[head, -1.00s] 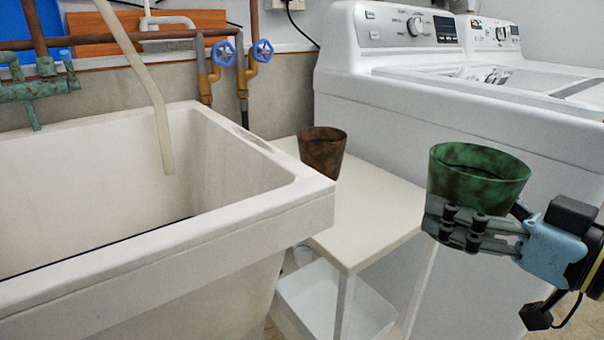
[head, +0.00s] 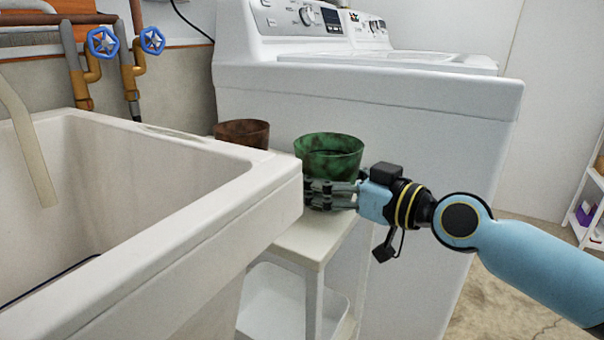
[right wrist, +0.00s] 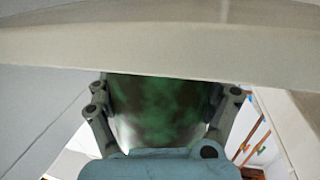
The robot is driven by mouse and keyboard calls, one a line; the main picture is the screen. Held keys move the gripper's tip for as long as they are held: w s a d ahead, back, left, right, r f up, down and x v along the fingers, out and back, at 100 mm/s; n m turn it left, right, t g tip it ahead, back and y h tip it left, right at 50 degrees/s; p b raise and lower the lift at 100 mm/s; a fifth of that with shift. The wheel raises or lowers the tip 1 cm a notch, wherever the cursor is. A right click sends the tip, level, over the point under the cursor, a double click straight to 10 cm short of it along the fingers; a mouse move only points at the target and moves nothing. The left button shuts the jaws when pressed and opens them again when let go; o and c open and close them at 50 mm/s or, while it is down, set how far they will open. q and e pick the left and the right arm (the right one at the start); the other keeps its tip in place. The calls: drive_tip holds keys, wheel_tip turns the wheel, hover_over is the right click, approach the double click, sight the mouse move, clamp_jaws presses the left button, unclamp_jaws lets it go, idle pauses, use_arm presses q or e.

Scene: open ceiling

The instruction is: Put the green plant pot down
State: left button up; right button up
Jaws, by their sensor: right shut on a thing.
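The green plant pot (head: 329,148) is upright, mottled dark green, over the front part of the small white table (head: 308,247). My right gripper (head: 318,194) is shut around its lower part. The fingers hide the pot's base, so I cannot tell whether it touches the tabletop. In the right wrist view the pot (right wrist: 158,108) sits between the two fingers, with a pale edge crossing in front of its upper part. My left gripper is not in view.
A brown pot (head: 243,132) stands farther back on the table, left of the green pot. The white sink (head: 215,210) borders the table on the left. A white washing machine (head: 400,110) stands behind and to the right. A lower shelf (head: 262,300) is under the table.

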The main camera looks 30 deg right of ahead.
drive_tip(key=x, duration=0.5)
drive_tip(key=shift+w+r, duration=0.1)
drive_tip(key=shift+w, duration=0.05)
drive_tip(key=shift+f+b, duration=0.3)
drive_tip(key=o, duration=1)
drive_tip(key=shift+c, duration=0.2)
drive_tip(key=shift+r, duration=0.1)
